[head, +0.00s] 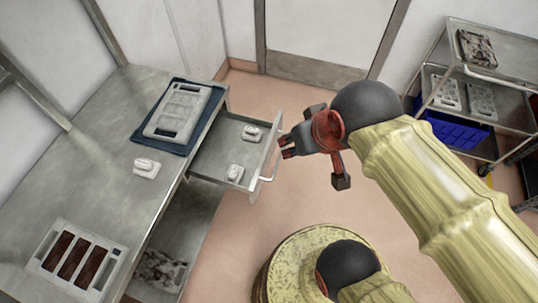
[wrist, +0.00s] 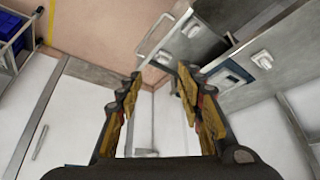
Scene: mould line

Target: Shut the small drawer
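The small drawer (head: 215,150) under the metal bench stands pulled out in the head view, with two small pale pieces inside. Its front panel and bar handle (head: 269,166) face right, toward my arm. The drawer (wrist: 200,42) also shows at the top of the wrist view, with its handle (wrist: 150,38) above and between my fingers. My gripper (head: 284,148) is just right of the drawer front in the head view. The wrist view shows the fingers (wrist: 160,72) spread apart with nothing between them. I cannot tell how high the fingertips are relative to the handle, and no contact is visible.
On the bench (head: 110,120) lie a dark blue mat (head: 143,138) with a grey mould (head: 178,112), a small white piece (head: 147,168) and a mould with brown bars (head: 76,258). A shelf cart (head: 505,85) with a blue crate (head: 455,130) stands at the right. Floor is clear beyond the drawer.

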